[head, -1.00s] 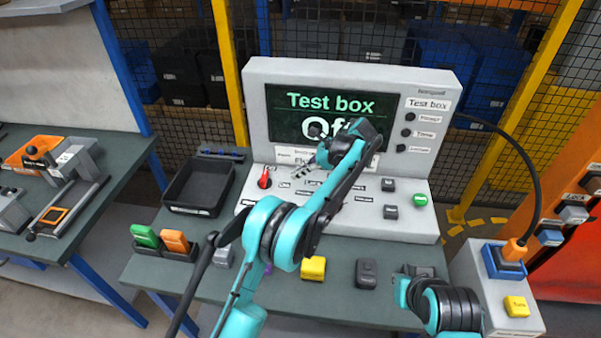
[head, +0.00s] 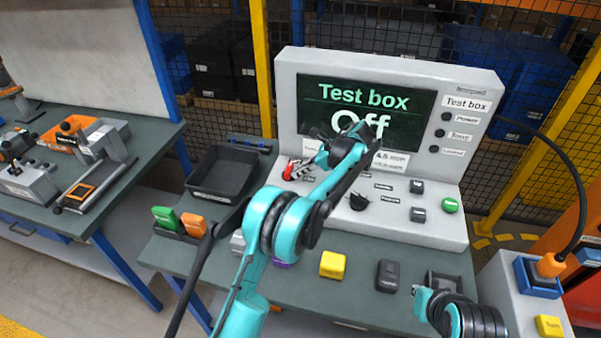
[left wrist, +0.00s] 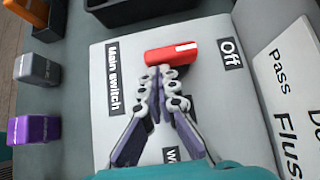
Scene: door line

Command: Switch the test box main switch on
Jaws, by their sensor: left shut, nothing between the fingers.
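The test box (head: 440,222) stands on the bench, and its screen (head: 366,110) reads "Test box Off". The red main switch (head: 289,172) is at the left of its sloped panel, partly hidden by my left gripper. In the left wrist view the red knob (left wrist: 172,53) lies between the "Main switch" label and the "Off" label, with its white mark toward "Off". My left gripper (head: 297,166) is shut and empty, its tips together right beside the knob in the left wrist view (left wrist: 160,70). I cannot tell whether they touch it. Only part of my right arm shows.
A black tray (head: 225,178) is left of the box. Green (head: 165,217) and orange (head: 193,224) blocks, a yellow block (head: 332,264) and a dark block (head: 388,275) stand along the bench front. A cable arcs to an orange plug (head: 550,265) at right.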

